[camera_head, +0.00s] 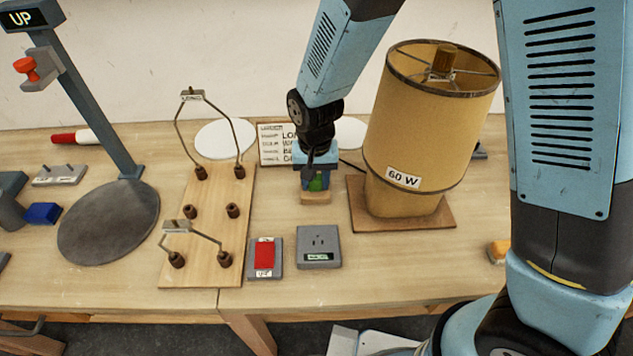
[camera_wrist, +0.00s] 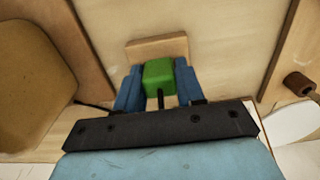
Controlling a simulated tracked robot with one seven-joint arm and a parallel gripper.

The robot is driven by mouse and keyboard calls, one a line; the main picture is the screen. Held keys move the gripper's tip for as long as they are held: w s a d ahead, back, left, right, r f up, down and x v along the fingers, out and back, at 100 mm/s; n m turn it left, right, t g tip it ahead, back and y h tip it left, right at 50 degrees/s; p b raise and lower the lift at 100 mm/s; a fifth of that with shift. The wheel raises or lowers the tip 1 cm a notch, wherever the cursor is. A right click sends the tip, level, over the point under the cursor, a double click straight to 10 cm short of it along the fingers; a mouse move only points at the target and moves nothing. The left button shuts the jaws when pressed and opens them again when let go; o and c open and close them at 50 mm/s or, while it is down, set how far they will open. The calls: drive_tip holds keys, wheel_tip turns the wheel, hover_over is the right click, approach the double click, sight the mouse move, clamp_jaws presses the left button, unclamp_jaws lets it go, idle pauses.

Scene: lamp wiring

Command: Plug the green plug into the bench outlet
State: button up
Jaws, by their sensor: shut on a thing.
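The green plug (camera_wrist: 164,77) sits between the two blue fingers of my gripper (camera_wrist: 158,85) in the wrist view, with a dark cord or stem leading back from it. In the head view, my gripper (camera_head: 317,180) points down with the green plug (camera_head: 316,184) between its fingers, largely covered by them. A small wooden block (camera_head: 316,198) lies just below the plug; I cannot tell whether they touch. The bench outlet (camera_head: 319,246) is a grey box with dark slots and a label, nearer the front edge of the bench, apart from my gripper.
The 60 W lamp (camera_head: 430,130) stands close on the right of my gripper on a wooden base (camera_head: 360,212). A wooden board with wire arches (camera_head: 210,225) is on the left. A red switch (camera_head: 265,254) sits beside the outlet. The bench between block and outlet is clear.

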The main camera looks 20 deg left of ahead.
drive_tip(key=shift+r, duration=2.5)
